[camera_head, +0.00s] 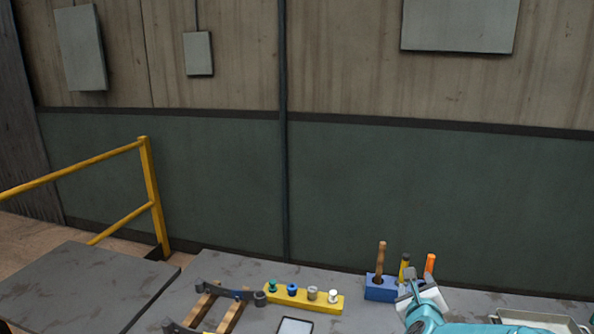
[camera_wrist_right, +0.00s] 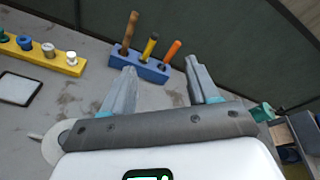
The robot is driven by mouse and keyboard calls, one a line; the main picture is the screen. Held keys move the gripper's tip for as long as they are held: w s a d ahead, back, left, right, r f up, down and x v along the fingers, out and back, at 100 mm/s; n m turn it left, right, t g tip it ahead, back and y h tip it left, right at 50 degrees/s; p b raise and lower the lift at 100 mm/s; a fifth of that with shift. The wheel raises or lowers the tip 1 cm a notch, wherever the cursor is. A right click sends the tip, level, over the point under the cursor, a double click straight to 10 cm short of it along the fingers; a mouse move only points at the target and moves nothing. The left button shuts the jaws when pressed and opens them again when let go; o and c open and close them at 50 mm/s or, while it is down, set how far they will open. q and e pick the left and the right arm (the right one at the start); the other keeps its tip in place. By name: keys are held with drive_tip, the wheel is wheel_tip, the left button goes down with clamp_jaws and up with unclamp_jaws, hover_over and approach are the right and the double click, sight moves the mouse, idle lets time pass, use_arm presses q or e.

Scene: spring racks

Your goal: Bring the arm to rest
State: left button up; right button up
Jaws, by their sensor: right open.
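My right gripper (camera_head: 415,283) is at the lower right of the head view, on a teal arm over the grey table (camera_head: 225,270). In the right wrist view the right gripper (camera_wrist_right: 160,75) has its two grey fingers spread apart with nothing between them. Beyond the fingertips stands a blue block (camera_wrist_right: 153,72), apart from them as far as I can tell. My left gripper does not show in either view.
The blue block (camera_head: 378,291) holds several handled tools. To its left are a yellow rack (camera_head: 320,302) with several coloured pieces, a wood-and-dark-metal frame (camera_head: 232,312) and a flat tablet-like panel (camera_head: 295,326). A metal tray (camera_head: 540,319) lies at right. A wall stands behind.

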drive_tip(key=s+a+f+n+g+y, duration=0.25)
drive_tip(key=s+f+n, duration=0.25)
drive_tip(key=f, duration=0.3)
drive_tip(key=s+a+f+n+g+y, duration=0.1)
drive_tip(key=s+a+f+n+g, duration=0.1)
drive_tip(key=s+a+f+n, duration=0.45)
drive_tip(key=s+f+n+g+y, duration=0.25)
drive_tip(key=f+n, duration=0.25)
drive_tip(key=f, duration=0.5)
drive_tip(key=s+a+f+n+g+y, duration=0.1)
drive_tip(key=s+a+f+n+g, duration=0.15)
drive_tip(key=s+n, duration=0.4)
drive_tip(key=s+a+f+n+g, duration=0.2)
drive_tip(key=s+f+n, duration=0.1)
drive_tip(key=s, duration=0.7)
drive_tip(key=s+a+f+n+g+y, duration=0.1)
drive_tip(key=s+a+f+n+g, duration=0.25)
drive_tip(key=s, duration=0.45)
wheel_tip(320, 180, down, 34)
drive_tip(key=d+b, duration=0.1)
drive_tip(key=b, duration=3.4)
wheel_tip(320, 180, up, 19)
drive_tip(key=p, duration=1.9)
drive_tip(key=shift+w+f+t, duration=0.2)
drive_tip(key=shift+w+t, duration=0.05)
drive_tip(key=shift+t, duration=0.15)
drive_tip(key=shift+n, duration=0.25)
